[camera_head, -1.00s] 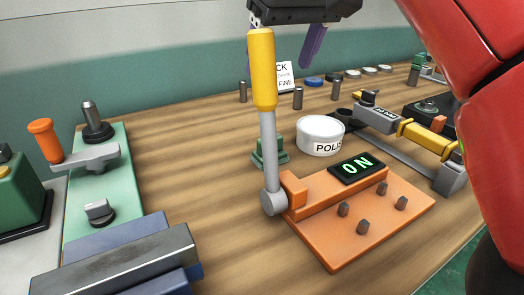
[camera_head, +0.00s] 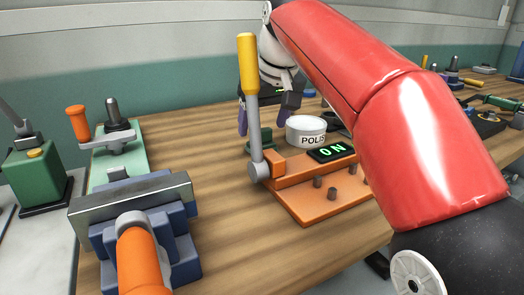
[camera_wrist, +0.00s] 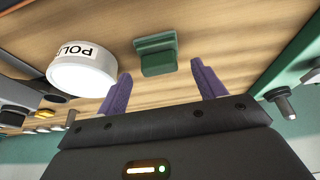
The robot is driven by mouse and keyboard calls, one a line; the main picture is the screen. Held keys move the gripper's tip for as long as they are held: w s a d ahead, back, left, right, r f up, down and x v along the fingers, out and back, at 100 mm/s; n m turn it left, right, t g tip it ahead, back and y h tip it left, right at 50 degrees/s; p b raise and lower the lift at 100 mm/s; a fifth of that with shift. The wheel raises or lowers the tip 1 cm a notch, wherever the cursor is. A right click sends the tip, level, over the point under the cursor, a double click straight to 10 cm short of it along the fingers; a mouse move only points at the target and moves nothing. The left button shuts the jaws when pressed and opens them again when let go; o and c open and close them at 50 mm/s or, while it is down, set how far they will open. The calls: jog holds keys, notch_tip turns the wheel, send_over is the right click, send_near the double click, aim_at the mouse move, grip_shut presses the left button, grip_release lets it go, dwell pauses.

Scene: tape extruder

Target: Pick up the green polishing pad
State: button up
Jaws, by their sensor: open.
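The green polishing pad (camera_wrist: 156,55) is a small block with a darker green lower part. In the wrist view it lies on the wooden bench just beyond my fingertips, roughly in line with the gap between them. My gripper (camera_wrist: 161,69) has two purple fingers spread apart with nothing between them. In the head view the purple fingers point down toward the bench behind the yellow-handled lever (camera_head: 247,65), left of the white POLISH tub (camera_head: 306,130).
The upright lever is on an orange base (camera_head: 318,200) with an ON display (camera_head: 332,151). The white tub stands close to the gripper's side. A blue vise (camera_head: 180,240) and a green-plated toggle clamp (camera_head: 110,170) stand at left. Bare bench lies between vise and orange base.

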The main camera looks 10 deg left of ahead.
jog(key=shift+b+x, duration=0.4)
jog(key=shift+x, duration=0.55)
jog(key=shift+r, duration=0.2)
jog(key=c, duration=1.1)
jog(key=shift+r, duration=0.1)
